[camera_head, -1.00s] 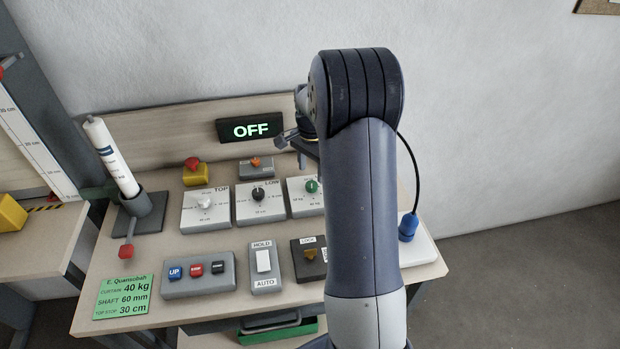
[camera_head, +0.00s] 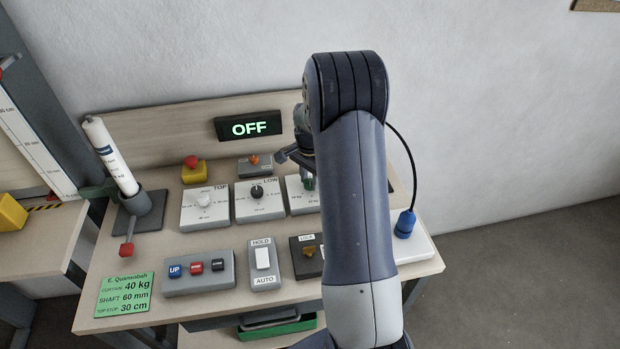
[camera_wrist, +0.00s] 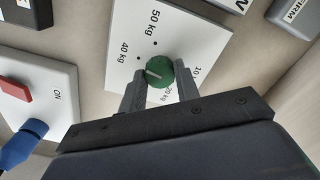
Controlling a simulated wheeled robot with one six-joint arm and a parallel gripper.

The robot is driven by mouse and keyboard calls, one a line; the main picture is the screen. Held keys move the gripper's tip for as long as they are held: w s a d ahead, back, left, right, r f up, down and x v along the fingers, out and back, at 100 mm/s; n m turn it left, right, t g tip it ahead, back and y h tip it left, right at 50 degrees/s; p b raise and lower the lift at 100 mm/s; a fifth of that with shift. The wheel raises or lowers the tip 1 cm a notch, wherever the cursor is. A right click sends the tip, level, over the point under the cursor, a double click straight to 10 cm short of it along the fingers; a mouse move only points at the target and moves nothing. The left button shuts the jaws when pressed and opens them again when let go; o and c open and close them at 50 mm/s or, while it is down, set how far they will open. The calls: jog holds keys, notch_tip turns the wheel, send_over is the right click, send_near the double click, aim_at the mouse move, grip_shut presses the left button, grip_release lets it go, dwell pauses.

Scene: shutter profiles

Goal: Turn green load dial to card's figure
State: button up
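The green load dial (camera_wrist: 160,71) sits on a white plate (camera_wrist: 186,32) marked in kg. Its white line points left, a little below the dot by "40 kg"; the mark behind the left finger is hidden. My gripper (camera_wrist: 160,75) has one finger on each side of the dial, apparently open with small gaps; contact is hard to judge. In the head view my gripper (camera_head: 300,158) is over the dial (camera_head: 308,183), which my arm partly covers. The green card (camera_head: 124,293) at the table's front left reads curtain 40 kg, shaft 60 mm, top stop 30 cm.
The TOP dial (camera_head: 204,200) and LOW dial (camera_head: 257,192) stand left of the load dial. In front are the UP button box (camera_head: 198,273), HOLD/AUTO switch (camera_head: 263,262) and lock box (camera_head: 306,257). The display (camera_head: 249,129) reads OFF. A blue plug (camera_head: 404,223) stands at right.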

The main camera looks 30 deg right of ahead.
aim_at(310, 182)
jog(key=c, duration=0.4)
jog(key=shift+f+n+b, duration=0.1)
jog(key=shift+n+b, duration=0.5)
jog(key=shift+n, duration=0.3)
jog(key=o, duration=1)
jog(key=shift+c, duration=0.2)
notch_tip(310, 182, up, 11)
jog(key=b, duration=0.1)
jog(key=shift+b, duration=0.3)
